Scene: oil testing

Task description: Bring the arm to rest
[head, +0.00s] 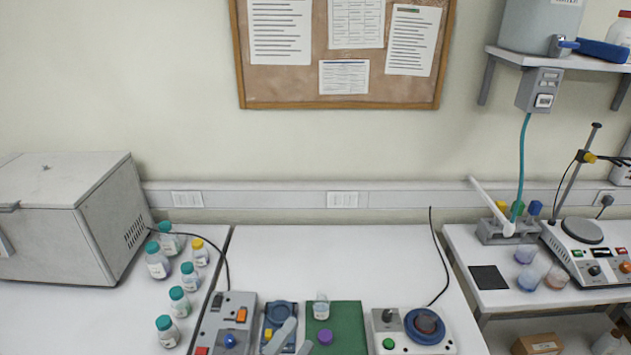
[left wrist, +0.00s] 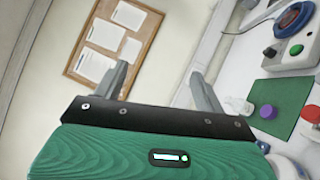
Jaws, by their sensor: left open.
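My left gripper (head: 298,333) shows at the bottom edge of the head view, its two grey fingers low in front of the middle bench. In the left wrist view its fingers (left wrist: 158,70) are spread apart with nothing between them. Most of my left arm is out of the head view. My right gripper is in neither view. The mat also shows in the left wrist view (left wrist: 278,110).
Several capped bottles (head: 179,302) stand on the left bench beside a white box-shaped machine (head: 62,225). A control box (head: 231,318), a blue-topped device (head: 280,313) and a device with a round plate (head: 425,327) line the middle bench. The bench behind them is clear.

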